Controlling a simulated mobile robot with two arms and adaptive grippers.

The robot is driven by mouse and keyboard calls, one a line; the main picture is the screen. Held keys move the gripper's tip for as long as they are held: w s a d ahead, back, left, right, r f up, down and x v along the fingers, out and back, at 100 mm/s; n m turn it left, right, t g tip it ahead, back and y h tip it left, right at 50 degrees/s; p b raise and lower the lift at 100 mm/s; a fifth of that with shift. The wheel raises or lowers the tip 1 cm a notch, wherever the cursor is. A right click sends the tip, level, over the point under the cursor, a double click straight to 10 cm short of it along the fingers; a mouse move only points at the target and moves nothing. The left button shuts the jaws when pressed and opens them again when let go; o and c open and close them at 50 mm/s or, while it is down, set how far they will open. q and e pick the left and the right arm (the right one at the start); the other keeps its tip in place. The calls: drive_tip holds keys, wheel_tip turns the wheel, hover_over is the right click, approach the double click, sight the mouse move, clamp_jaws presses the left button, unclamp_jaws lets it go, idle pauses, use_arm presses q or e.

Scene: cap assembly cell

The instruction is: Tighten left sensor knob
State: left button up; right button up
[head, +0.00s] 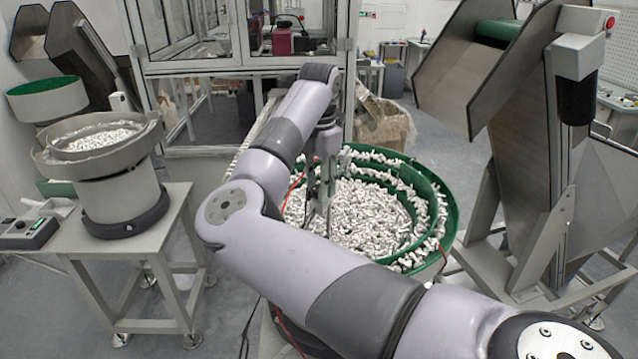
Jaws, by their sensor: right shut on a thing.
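My right arm reaches in from the lower right across the green feeder bowl (452,208), which is full of small white parts. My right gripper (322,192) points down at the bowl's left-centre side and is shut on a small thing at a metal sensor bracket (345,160). That place matches the left sensor knob, but the knob itself is hidden by the fingers and too small to make out. My left gripper is not in view.
A smaller feeder bowl (150,130) stands on a grey table (180,210) at the left, with a control box (28,232). A tall hopper (530,180) stands close to the bowl's right. A glass-panelled frame (190,65) rises behind.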

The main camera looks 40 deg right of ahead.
drive_tip(key=shift+f+m+b, duration=0.15)
drive_tip(key=shift+m+b, duration=1.15)
drive_tip(key=shift+b, duration=0.05)
drive_tip(key=shift+m+b, duration=0.8)
drive_tip(key=shift+m, duration=0.9)
drive_tip(key=o, duration=1.1)
drive_tip(key=shift+o, duration=0.2)
wheel_tip(320, 180, up, 12)
